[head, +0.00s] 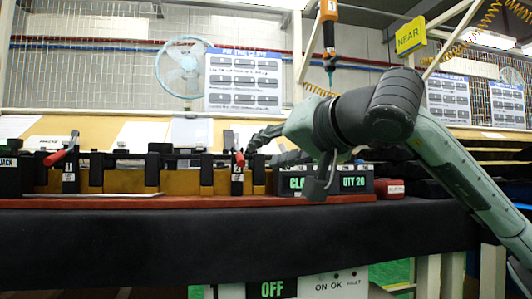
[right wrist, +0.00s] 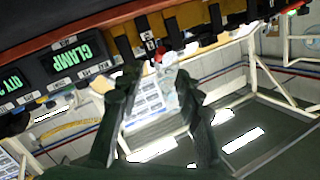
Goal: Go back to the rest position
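My right gripper (head: 283,168) is over the right half of the bench in the head view, with its arm coming in from the right. In the right wrist view its two dark fingers (right wrist: 157,78) stand apart with nothing held between them. A toggle clamp with a red handle (head: 239,159) stands just left of the gripper on the fixture. Another red-handled clamp (head: 59,157) stands at the far left. My left gripper is not in either view.
A black box labelled CLAMP (right wrist: 75,60) sits on the bench, partly hidden behind my right gripper in the head view. A red block (head: 389,188) lies right of it. An orange tool (head: 329,12) hangs above my right arm. The bench's dark front (head: 150,245) is clear.

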